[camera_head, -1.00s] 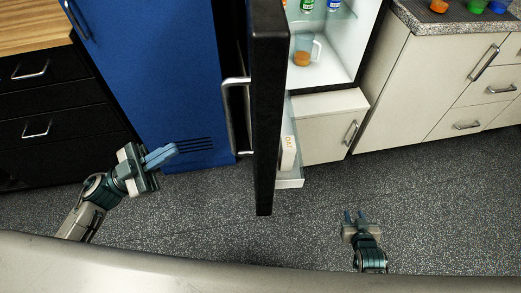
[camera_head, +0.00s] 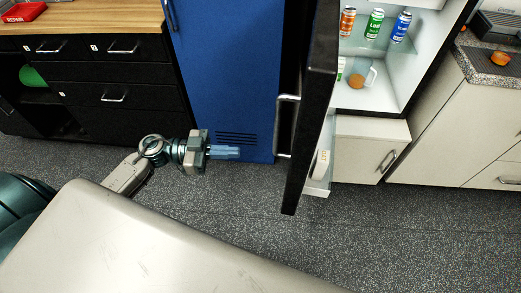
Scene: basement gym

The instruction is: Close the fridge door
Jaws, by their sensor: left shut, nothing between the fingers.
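The fridge door (camera_head: 309,110) is dark and stands wide open, seen nearly edge-on, with a metal handle (camera_head: 281,125) on its left face. The fridge interior (camera_head: 382,95) shows to its right, with cans on a shelf and a jug (camera_head: 358,80) below. A white carton (camera_head: 322,160) sits in the door's lower shelf. My left gripper (camera_head: 238,153) is shut and empty. It points right, to the left of the door and handle and apart from both. My right gripper is out of the frame.
A blue locker (camera_head: 225,70) stands behind my left gripper. A black drawer unit (camera_head: 120,75) with a wooden top is at the left, and pale cabinets (camera_head: 445,125) are at the right. The grey speckled floor (camera_head: 400,230) is clear in front.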

